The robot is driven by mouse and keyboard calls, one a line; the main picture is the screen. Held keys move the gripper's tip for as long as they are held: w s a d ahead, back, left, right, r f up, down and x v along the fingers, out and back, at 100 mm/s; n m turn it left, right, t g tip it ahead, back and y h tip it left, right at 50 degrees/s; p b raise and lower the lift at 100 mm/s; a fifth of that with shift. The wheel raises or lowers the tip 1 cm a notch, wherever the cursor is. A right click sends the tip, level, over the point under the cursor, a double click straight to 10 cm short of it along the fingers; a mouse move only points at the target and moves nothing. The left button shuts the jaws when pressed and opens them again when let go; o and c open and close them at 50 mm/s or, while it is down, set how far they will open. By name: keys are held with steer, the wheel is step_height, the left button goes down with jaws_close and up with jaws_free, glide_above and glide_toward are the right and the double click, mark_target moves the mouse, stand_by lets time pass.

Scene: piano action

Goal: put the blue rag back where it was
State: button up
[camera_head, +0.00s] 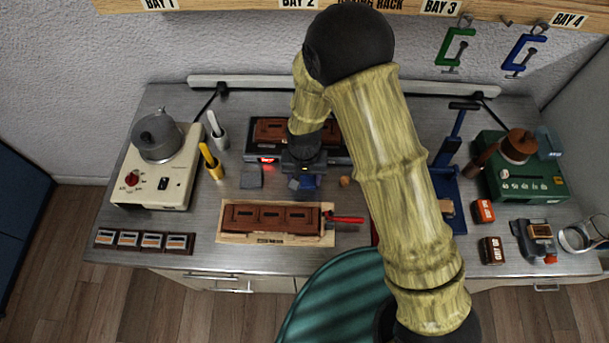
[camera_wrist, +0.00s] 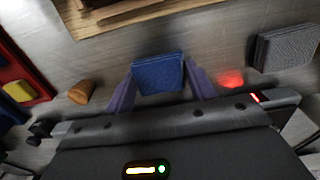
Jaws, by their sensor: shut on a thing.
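The blue rag (camera_wrist: 158,76) is a small folded pad between the two purple fingers of my gripper (camera_wrist: 160,84) in the wrist view. My gripper is shut on it. In the head view the rag (camera_head: 312,181) shows as a small blue patch under my gripper (camera_head: 302,182), low over the metal bench, between a grey pad and a small orange-brown piece. I cannot tell whether the rag touches the bench. My wrist hides part of it in the head view.
The grey pad stack (camera_head: 251,176) lies left of my gripper, the orange-brown piece (camera_head: 345,181) right. A wooden board with a brown block (camera_head: 270,217) lies in front; a dark unit (camera_head: 268,131) stands behind.

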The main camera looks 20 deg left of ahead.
mark_target(305, 178)
steer(key=shift+f, duration=0.15)
steer(key=o, duration=1)
steer(key=shift+o, duration=0.2)
step_height(305, 178, up, 12)
steer(key=b, duration=0.2)
steer(key=shift+w+r, duration=0.15)
steer(key=shift+r, duration=0.05)
